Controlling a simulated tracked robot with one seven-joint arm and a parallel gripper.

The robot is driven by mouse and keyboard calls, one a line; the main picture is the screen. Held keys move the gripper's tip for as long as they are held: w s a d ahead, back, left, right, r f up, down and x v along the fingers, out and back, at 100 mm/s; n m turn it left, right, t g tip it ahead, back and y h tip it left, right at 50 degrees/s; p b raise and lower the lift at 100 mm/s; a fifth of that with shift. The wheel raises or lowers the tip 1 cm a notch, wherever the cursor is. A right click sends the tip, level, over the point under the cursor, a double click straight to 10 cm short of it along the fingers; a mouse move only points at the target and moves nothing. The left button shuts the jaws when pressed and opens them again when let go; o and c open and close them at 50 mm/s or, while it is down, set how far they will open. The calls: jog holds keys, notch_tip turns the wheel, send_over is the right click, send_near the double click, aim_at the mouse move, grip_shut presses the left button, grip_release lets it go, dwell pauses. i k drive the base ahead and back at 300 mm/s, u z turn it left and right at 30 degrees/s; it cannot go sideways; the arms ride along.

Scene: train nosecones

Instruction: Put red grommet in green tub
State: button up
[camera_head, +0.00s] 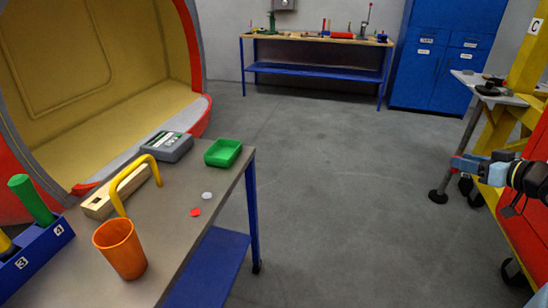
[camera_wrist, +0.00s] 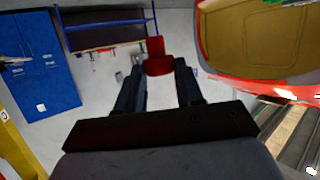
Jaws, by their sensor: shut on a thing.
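The green tub (camera_head: 223,153) sits empty near the far right corner of the near table. A small flat red disc, which looks like the red grommet (camera_head: 195,212), lies on the table in front of the tub. My gripper (camera_head: 463,163) is far to the right of the table, above the floor. In the wrist view my gripper (camera_wrist: 158,64) is shut on a red piece (camera_wrist: 156,45), with a finger on each side of it. I cannot tell just what this piece is.
A white disc (camera_head: 207,195), an orange cup (camera_head: 121,248), a yellow handle (camera_head: 126,180), a grey box (camera_head: 167,146) and a blue rack (camera_head: 36,258) are on the near table (camera_head: 165,225). Open floor lies between this table and my arm. A yellow post stands near my gripper.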

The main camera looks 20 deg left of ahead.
aim_at(224, 156)
jog(key=k, duration=0.45)
jog(key=z, duration=0.25)
jog(key=i, duration=0.2)
jog(key=u, duration=1.65)
jog(key=i, duration=0.85)
jog(key=z, duration=0.2)
jog(key=k, duration=0.75)
jog(key=u, duration=0.2)
jog(key=i, duration=0.6)
